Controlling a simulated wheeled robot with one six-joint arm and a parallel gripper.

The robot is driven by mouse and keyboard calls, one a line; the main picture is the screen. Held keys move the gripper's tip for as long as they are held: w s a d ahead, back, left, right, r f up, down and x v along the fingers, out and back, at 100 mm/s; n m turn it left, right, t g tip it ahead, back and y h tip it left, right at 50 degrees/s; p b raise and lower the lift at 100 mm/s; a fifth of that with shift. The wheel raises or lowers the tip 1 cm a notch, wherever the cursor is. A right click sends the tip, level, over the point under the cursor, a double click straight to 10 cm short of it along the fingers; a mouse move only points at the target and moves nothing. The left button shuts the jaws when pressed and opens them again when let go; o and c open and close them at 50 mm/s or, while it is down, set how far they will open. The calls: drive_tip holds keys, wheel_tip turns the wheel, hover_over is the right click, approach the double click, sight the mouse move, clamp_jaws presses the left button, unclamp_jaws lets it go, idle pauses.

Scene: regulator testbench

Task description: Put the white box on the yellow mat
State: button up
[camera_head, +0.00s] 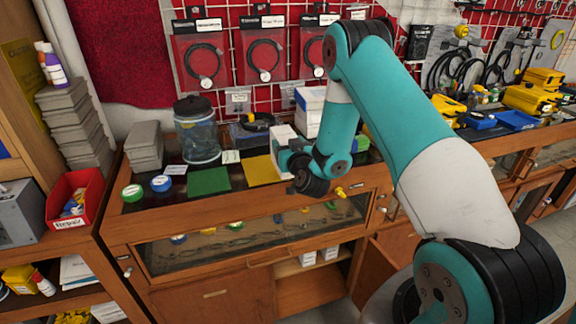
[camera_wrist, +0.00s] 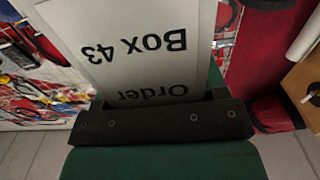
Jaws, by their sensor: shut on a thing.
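The white box (camera_head: 281,137) is in my gripper (camera_head: 287,152), at the right edge of the yellow mat (camera_head: 260,172) in the head view. I cannot tell whether the box touches the counter or the mat. In the wrist view the white box (camera_wrist: 130,45) fills the upper middle, its label reading "Order Box 43" upside down. The dark gripper part (camera_wrist: 160,122) lies across its near end, and my gripper is shut on it. My arm's wrist hides part of the counter right of the mat.
A green mat (camera_head: 208,181) lies left of the yellow one. A glass jar (camera_head: 197,135) stands behind it. Another white box stack (camera_head: 310,108) stands behind the held box. Green and blue tape rolls (camera_head: 132,193) are at the left. Yellow tools (camera_head: 448,105) lie at the right.

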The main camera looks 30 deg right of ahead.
drive_tip(key=shift+f+b, duration=0.3)
drive_tip(key=shift+f, duration=1.7)
drive_tip(key=shift+f, duration=0.2)
drive_tip(key=o, duration=1.1)
drive_tip(key=shift+c, duration=0.2)
drive_tip(key=shift+s+r, duration=0.1)
drive_tip(key=shift+r, duration=0.05)
